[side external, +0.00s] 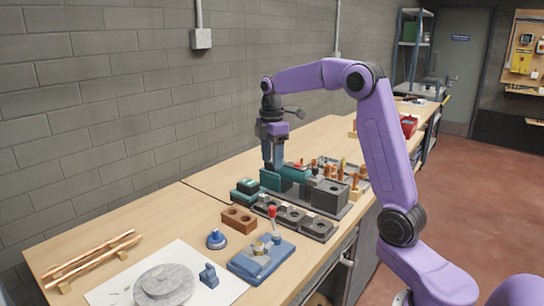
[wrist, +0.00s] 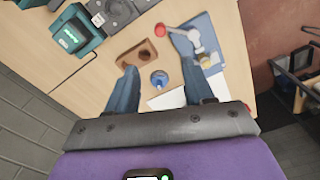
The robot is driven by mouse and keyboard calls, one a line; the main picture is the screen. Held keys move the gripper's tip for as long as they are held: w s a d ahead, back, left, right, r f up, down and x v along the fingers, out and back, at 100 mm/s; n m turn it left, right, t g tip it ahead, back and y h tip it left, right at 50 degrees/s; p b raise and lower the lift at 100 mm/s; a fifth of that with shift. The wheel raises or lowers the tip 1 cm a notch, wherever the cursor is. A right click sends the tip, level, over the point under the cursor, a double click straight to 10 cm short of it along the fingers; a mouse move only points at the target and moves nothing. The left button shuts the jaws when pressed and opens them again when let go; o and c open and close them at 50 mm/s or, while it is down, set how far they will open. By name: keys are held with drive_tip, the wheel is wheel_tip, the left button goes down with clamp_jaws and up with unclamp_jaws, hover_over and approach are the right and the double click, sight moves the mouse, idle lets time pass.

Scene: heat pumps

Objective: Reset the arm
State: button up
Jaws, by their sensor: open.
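My purple arm reaches over the workbench from the right in the side view. My gripper (side external: 273,165) points down above the back part of the bench, near a teal block (side external: 270,180). In the wrist view my gripper (wrist: 159,68) has its two blue-grey fingers wide apart, with nothing held between them. A small round blue part (wrist: 159,79) shows between the fingers, well below them on the bench. It also stands on the bench in the side view (side external: 216,240). The height of the fingertips above the teal block is hard to tell.
A brown block with holes (side external: 239,219), a blue fixture with a red-knobbed lever (side external: 262,262) and a dark tray of parts (side external: 340,208) crowd the bench. Copper pipes (side external: 90,257) and a grey disc (side external: 164,286) lie at the front left. A block wall runs behind.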

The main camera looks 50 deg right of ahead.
drive_tip(key=s+a+f, duration=0.2)
drive_tip(key=s+a, duration=1.1)
drive_tip(key=a, duration=0.4)
drive_tip(key=s+a+f, duration=0.1)
drive_tip(key=s+f, duration=0.1)
drive_tip(key=s, duration=0.8)
drive_tip(key=s+a+f+m, duration=0.1)
drive_tip(key=s+f, duration=0.2)
drive_tip(key=s, duration=0.7)
drive_tip(key=shift+s+f, duration=0.2)
drive_tip(key=shift+s, duration=0.1)
